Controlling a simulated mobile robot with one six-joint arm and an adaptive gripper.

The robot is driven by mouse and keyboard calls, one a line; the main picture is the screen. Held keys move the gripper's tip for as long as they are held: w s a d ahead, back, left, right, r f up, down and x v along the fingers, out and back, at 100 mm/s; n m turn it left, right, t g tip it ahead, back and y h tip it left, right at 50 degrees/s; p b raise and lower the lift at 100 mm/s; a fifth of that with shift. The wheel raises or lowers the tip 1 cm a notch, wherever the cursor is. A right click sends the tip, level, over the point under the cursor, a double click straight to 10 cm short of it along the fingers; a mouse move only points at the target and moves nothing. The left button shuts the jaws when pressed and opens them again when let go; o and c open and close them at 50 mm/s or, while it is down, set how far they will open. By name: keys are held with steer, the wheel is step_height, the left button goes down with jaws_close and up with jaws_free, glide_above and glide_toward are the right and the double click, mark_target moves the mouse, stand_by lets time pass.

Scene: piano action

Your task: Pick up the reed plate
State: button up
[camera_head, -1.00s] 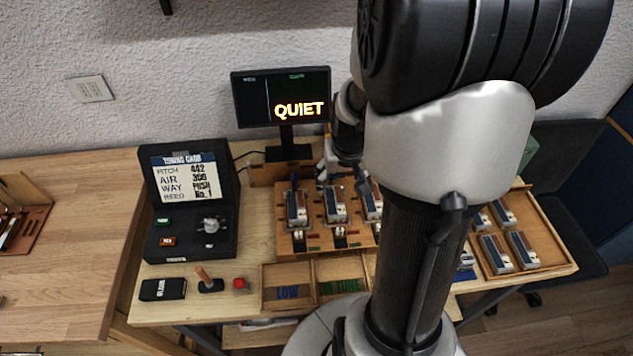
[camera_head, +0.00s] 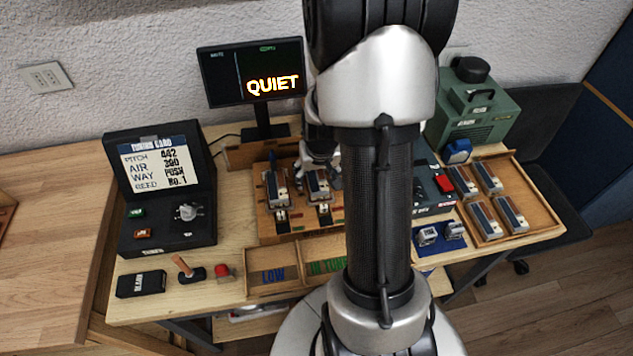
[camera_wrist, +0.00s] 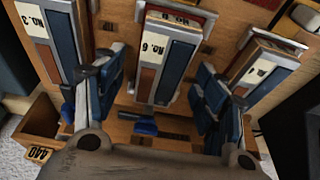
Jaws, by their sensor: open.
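Several reed plates with grey, blue and brown faces stand in a wooden rack (camera_head: 262,232). In the wrist view the plate marked No. 6 (camera_wrist: 158,55) is in the middle, No. 3 (camera_wrist: 45,45) is at left, and a third plate (camera_wrist: 265,75) at right has a partly readable label, perhaps a 1. My gripper (camera_wrist: 155,85) is open, its blue-padded fingers on either side of the No. 6 plate, with gaps visible. In the head view my gripper (camera_head: 318,165) is at the rack's back, partly hidden by my arm.
The tuning card (camera_head: 160,162) reads 442, 300, PUSH, Reed No. 1. The monitor (camera_head: 250,75) shows QUIET. A tray (camera_head: 548,218) of similar plates and a green machine (camera_head: 475,110) stand at right. A two-part bin (camera_head: 268,290) lies in front.

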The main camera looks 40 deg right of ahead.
steer(key=shift+r, duration=0.1)
steer(key=shift+c, duration=0.4)
steer(key=c, duration=1.2)
steer(key=shift+r, duration=0.1)
